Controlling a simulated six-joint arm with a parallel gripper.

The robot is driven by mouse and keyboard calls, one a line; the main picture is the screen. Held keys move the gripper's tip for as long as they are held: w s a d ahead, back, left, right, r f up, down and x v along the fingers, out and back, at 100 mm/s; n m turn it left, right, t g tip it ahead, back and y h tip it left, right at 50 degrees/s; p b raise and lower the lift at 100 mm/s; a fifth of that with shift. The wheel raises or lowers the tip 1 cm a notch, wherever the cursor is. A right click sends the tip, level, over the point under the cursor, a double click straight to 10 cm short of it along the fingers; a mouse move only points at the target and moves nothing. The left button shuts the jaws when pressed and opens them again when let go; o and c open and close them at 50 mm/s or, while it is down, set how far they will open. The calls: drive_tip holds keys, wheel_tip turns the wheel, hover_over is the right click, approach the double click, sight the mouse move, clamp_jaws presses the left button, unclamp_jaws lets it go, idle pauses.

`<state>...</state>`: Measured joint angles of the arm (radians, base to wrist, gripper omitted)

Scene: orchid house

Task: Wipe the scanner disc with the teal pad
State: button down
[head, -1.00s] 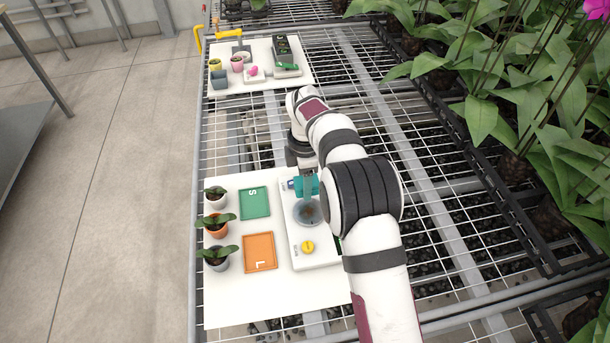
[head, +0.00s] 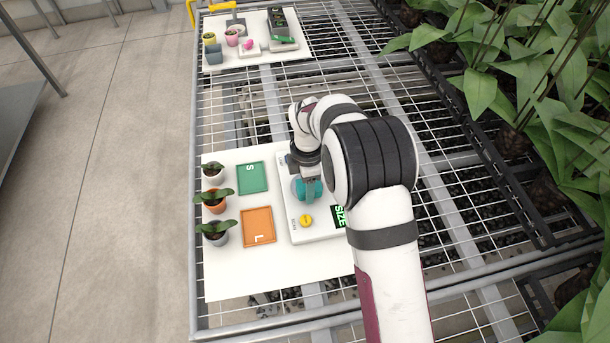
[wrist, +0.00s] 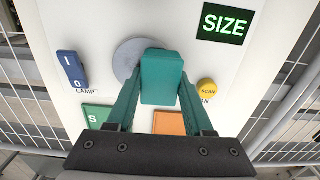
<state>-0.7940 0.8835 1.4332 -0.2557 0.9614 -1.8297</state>
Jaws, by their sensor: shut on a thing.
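The teal pad (wrist: 161,78) is held between the two fingers of my gripper (wrist: 158,92) in the wrist view. My gripper is shut on it. The grey scanner disc (wrist: 126,58) lies in the white scanner panel, and its left part shows beside the pad. The pad covers the rest of the disc; I cannot tell whether it touches the surface. In the head view the pad (head: 309,190) is over the disc, under my wrist, and only a little of the disc's left edge shows. Any marks under the pad are hidden.
The panel has a blue lamp switch (wrist: 72,69), a yellow scan button (wrist: 207,89) and a lit SIZE display (wrist: 226,23). A green tray (head: 252,178), an orange tray (head: 257,228) and three potted plants (head: 214,200) stand to the left. A second white board with small items is farther back.

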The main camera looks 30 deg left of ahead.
drive_tip(key=shift+s+d, duration=0.35)
drive_tip(key=shift+s, duration=0.05)
drive_tip(key=shift+w+a, duration=2.4)
wheel_tip(320, 180, up, 8)
drive_tip(key=shift+r, duration=0.15)
drive_tip(key=shift+d, duration=0.15)
drive_tip(key=w+d+r+m, duration=0.4)
drive_tip(key=d+r+m, duration=0.35)
drive_tip(key=d, duration=0.45)
drive_tip(key=s+d+r+m, duration=0.2)
drive_tip(key=d+r+m, duration=0.1)
drive_tip(key=d+m, duration=0.3)
drive_tip(key=s+d+r+m, duration=0.2)
drive_tip(key=d+m, duration=0.5)
drive_tip(key=d, duration=0.4)
drive_tip(key=s+d+r+m, duration=0.3)
drive_tip(key=d+m, duration=0.3)
drive_tip(key=d, duration=0.3)
drive_tip(key=shift+r+m, duration=0.35)
drive_tip(key=shift+r, duration=0.4)
drive_tip(key=shift+a, duration=0.1)
